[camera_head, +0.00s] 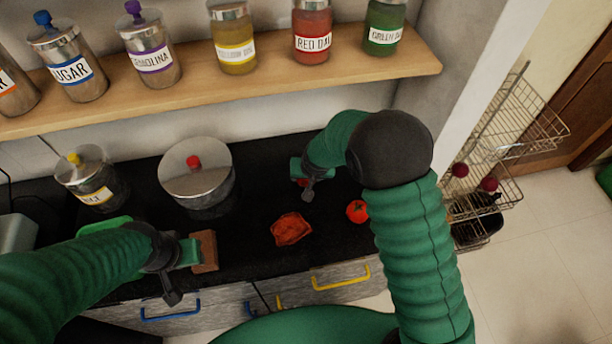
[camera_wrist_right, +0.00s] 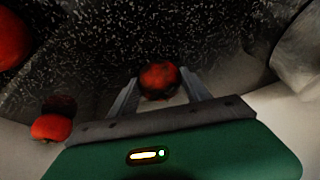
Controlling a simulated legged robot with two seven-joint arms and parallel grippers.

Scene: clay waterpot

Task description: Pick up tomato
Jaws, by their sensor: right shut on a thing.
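My right gripper (camera_head: 308,190) is low over the dark countertop, right of the lidded pot. In the right wrist view its fingers (camera_wrist_right: 160,92) are closed on a round red tomato (camera_wrist_right: 160,78). In the head view only a small red patch of this tomato (camera_head: 303,182) shows beside the gripper. Another red tomato (camera_head: 357,211) with a green top lies on the counter, to the right. My left gripper (camera_head: 192,253) is at the left front of the counter, with a brown block (camera_head: 206,250) at its end. Its finger opening is hidden.
A crumpled-looking orange-red object (camera_head: 291,229) lies mid-counter. A metal pot with a red knob (camera_head: 197,175) and a labelled jar (camera_head: 90,182) stand at the left. A wooden shelf (camera_head: 180,106) with several jars runs above. A wire rack (camera_head: 490,200) stands at the right.

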